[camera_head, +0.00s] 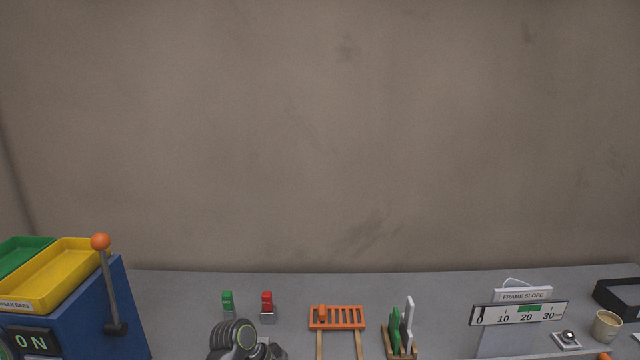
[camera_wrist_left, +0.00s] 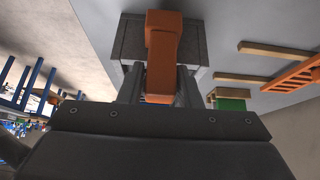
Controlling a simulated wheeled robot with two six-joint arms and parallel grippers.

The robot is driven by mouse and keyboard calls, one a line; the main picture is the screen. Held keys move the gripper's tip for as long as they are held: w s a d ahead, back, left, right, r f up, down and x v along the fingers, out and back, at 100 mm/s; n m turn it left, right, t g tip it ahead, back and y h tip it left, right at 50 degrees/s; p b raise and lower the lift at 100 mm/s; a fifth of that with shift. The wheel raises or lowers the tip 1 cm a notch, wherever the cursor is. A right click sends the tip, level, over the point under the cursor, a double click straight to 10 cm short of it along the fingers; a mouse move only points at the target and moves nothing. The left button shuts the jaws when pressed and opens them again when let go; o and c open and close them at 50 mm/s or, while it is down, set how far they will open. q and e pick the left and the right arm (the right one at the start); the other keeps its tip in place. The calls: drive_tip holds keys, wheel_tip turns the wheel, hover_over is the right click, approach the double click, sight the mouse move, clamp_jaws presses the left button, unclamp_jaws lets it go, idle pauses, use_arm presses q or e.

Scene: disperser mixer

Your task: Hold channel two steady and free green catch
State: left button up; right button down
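A green catch (camera_head: 227,299) and a red catch (camera_head: 267,302) stand side by side on the grey table in the head view, each on a small grey base. My left gripper (camera_wrist_left: 160,72) shows in the left wrist view, its fingers close against both sides of an orange handle (camera_wrist_left: 163,45) that stands before a grey block (camera_wrist_left: 130,42). The fingertips are partly hidden by this handle. In the head view my left arm rises from the bottom edge, below the two catches; its fingers cannot be made out there. My right gripper is not in view. No channel label is readable.
An orange slotted rack (camera_head: 349,318) on wooden legs stands right of the catches. A wooden stand (camera_head: 402,355) holds green and white plates. A blue box with a lever (camera_head: 115,290) is at left; a FRAME SLOPE gauge (camera_head: 519,313) and a beige cup (camera_head: 606,326) are at right.

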use_arm(q)
drive_tip(key=shift+o, duration=0.2)
drive_tip(key=o, duration=0.5)
drive_tip(key=v, duration=1.2)
drive_tip(key=shift+r, duration=0.15)
drive_tip(key=p+v, duration=0.5)
drive_tip(key=shift+a+r, duration=0.25)
drive_tip(key=shift+r, duration=0.05)
